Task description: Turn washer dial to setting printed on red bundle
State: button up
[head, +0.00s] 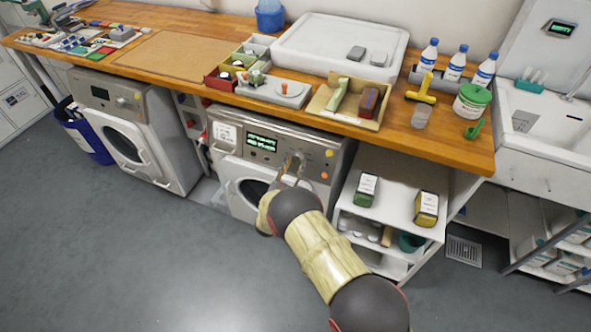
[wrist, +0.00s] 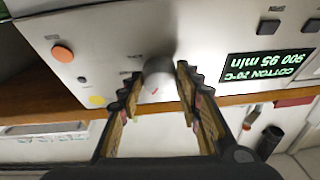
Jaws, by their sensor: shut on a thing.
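The washer (head: 228,166) is the right one of two under the counter. Its lit display (head: 262,143) appears upside down in the wrist view (wrist: 268,64) and reads "COTTON 20°C", "900" and "95 min". My gripper (wrist: 157,82) is shut on the grey dial (wrist: 158,70), one finger on each side. A small red mark shows on the dial's face. In the head view my gripper (head: 293,167) reaches the panel and partly hides the dial.
A green bundle (head: 364,190) and a yellow bundle (head: 427,208), both with white labels, stand on the shelf right of the washer. An orange button (wrist: 62,54) and a yellow button (wrist: 97,100) are near the dial. The floor in front is clear.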

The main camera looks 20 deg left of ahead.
jog(key=shift+a+m+h+b, duration=0.1)
jog(key=shift+m+h+b, duration=0.5)
jog(key=shift+m, duration=0.5)
jog(key=o, duration=1.1)
jog(key=shift+o, duration=0.3)
jog(key=s+a+f, duration=0.1)
jog(key=s, duration=1.1)
jog(key=shift+a, duration=0.15)
jog(key=shift+w+f, duration=0.1)
